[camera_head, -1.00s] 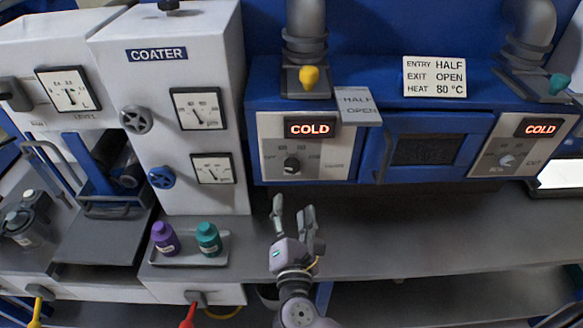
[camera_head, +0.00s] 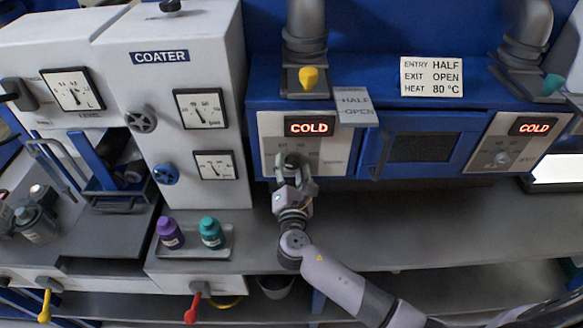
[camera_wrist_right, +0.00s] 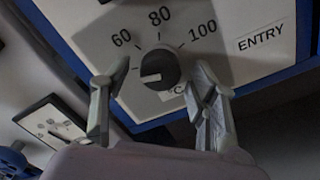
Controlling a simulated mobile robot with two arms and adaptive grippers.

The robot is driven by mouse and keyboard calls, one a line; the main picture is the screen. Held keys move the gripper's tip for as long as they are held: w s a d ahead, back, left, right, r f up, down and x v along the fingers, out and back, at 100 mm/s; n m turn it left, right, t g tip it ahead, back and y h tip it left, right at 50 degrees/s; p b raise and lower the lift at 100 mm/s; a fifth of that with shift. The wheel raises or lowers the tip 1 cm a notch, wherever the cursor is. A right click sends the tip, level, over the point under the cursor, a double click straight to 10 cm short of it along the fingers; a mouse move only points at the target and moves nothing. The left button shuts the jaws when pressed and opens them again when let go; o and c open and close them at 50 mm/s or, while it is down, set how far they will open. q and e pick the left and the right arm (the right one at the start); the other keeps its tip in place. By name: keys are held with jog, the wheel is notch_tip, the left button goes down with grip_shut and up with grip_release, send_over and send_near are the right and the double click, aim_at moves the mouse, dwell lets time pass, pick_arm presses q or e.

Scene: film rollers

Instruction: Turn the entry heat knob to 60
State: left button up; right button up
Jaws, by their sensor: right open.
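The entry heat knob is a dark round dial on a pale panel (camera_head: 333,140) under a red COLD display (camera_head: 309,127). In the right wrist view the knob (camera_wrist_right: 159,67) shows marks 60, 80 and 100 around it, with ENTRY to the right. Its white line points left and slightly down, below the 60 mark. My right gripper (camera_head: 295,172) is open in front of the knob. Its two fingertips (camera_wrist_right: 162,76) stand on either side of the knob, with gaps showing. In the head view the gripper partly hides the knob. My left gripper is not in view.
A second panel (camera_head: 510,145) with a COLD display is at the right, past an oven door (camera_head: 420,148). A sign (camera_head: 431,77) reads entry half, exit open, heat 80 °C. A yellow handle (camera_head: 308,77) sits above. Purple and teal bottles (camera_head: 211,232) stand on a tray.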

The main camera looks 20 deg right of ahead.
jog(key=c, duration=1.2)
jog(key=shift+o, duration=0.2)
jog(key=shift+f+m+b, duration=0.2)
jog(key=shift+m+b, duration=0.7)
jog(key=shift+b, duration=0.3)
jog(key=m+b, duration=0.3)
jog(key=shift+r+m+b, duration=0.15)
jog(key=shift+m+b, duration=0.7)
jog(key=shift+m, duration=0.4)
jog(key=shift+r+m+b, duration=0.1)
jog(key=shift+m+b, duration=0.75)
jog(key=shift+m, duration=0.4)
jog(key=o, duration=1.2)
jog(key=shift+r, duration=0.1)
jog(key=shift+c, duration=0.2)
